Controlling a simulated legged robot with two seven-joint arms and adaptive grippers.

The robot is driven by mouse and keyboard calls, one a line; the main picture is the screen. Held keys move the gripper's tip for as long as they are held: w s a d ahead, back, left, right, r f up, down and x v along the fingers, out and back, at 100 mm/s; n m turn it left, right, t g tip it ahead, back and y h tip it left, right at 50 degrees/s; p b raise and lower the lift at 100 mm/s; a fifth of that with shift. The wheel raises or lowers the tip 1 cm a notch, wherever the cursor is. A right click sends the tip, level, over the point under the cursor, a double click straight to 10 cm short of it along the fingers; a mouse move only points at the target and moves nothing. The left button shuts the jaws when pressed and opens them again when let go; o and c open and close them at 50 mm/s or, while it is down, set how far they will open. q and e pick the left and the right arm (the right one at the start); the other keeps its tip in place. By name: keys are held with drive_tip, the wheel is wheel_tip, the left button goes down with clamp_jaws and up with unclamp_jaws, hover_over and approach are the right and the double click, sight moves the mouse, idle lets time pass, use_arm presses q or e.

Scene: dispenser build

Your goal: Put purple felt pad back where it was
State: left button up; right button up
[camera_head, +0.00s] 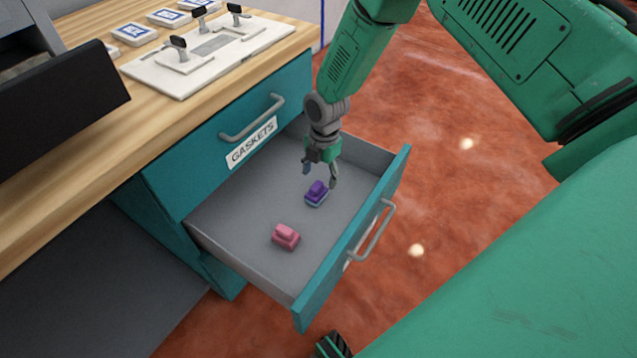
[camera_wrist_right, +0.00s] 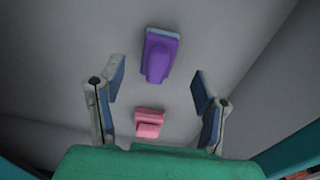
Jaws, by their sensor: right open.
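The purple felt pad (camera_head: 317,188) lies in the open drawer, with a light blue layer showing beneath it. It also shows in the right wrist view (camera_wrist_right: 158,58), ahead of the fingers and roughly centred between them. My right gripper (camera_head: 320,175) is open and empty, pointing down into the drawer just above the purple pad. In the right wrist view its two blue-padded fingers (camera_wrist_right: 158,88) stand wide apart, with nothing between them. My left gripper is not in view.
A pink pad (camera_head: 285,236) lies in the same grey-floored drawer (camera_head: 240,225). A closed teal drawer (camera_head: 210,140) labelled GASKETS is above it. The wooden worktop (camera_head: 60,195) carries a white plate with black-topped clamps (camera_head: 215,50). The drawer floor around the pads is clear.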

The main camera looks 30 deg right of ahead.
sight(321, 182)
drive_tip(key=r, duration=0.3)
drive_tip(key=r+p, duration=0.1)
drive_tip(key=r, duration=0.1)
drive_tip(key=shift+d+r, duration=0.2)
drive_tip(key=shift+r, duration=0.2)
drive_tip(key=shift+r, duration=0.1)
